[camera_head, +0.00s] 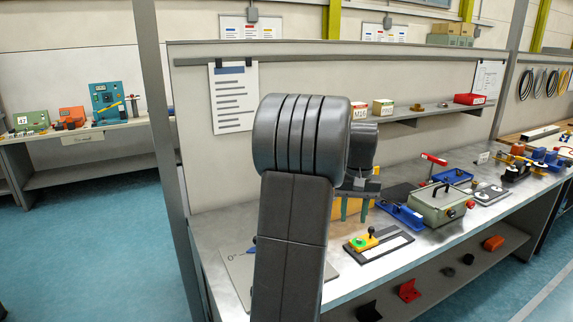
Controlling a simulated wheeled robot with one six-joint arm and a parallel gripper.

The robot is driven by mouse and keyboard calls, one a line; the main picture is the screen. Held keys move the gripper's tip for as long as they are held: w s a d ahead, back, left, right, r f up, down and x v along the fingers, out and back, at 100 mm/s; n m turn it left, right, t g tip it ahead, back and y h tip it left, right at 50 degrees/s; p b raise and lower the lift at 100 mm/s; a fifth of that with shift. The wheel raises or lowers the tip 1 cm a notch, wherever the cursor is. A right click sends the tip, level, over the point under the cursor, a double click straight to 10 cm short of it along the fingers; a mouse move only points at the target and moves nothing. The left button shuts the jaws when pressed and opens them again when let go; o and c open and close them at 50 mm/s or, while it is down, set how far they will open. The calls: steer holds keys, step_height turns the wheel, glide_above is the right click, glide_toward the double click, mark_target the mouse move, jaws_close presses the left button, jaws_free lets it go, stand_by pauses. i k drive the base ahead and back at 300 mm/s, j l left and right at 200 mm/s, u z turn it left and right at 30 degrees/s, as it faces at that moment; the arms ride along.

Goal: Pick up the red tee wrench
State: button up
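A red tee wrench (434,158) stands upright behind the grey-green box on the bench, its red crossbar on top of a thin stem. The lower end of the stem is hard to make out. My arm fills the middle foreground. My gripper (355,210) shows partly to the right of the arm, above the bench, with two greenish fingers pointing down and apart. It is empty and well left of the wrench. Part of it is hidden behind my arm.
The grey-green box (440,204) with knobs stands in front of the wrench, with a blue tray (453,177) beside it. A slotted black-framed plate with a yellow and green piece (363,241) lies nearer. A shelf (430,112) runs along the back panel.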

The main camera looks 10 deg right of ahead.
mark_target(428, 181)
steer(key=i+l+u, duration=0.15)
steer(key=l+u, duration=0.35)
steer(key=l, duration=0.6)
steer(key=l+u, duration=0.5)
steer(key=l, duration=1.2)
steer(key=k+l+u, duration=0.1)
steer(key=l, duration=1.15)
steer(key=k+l, duration=0.15)
steer(key=l, duration=0.45)
steer(key=i+l, duration=0.1)
steer(key=l, duration=0.6)
steer(key=i+l, duration=0.15)
steer(key=l, duration=0.2)
steer(key=u, duration=0.05)
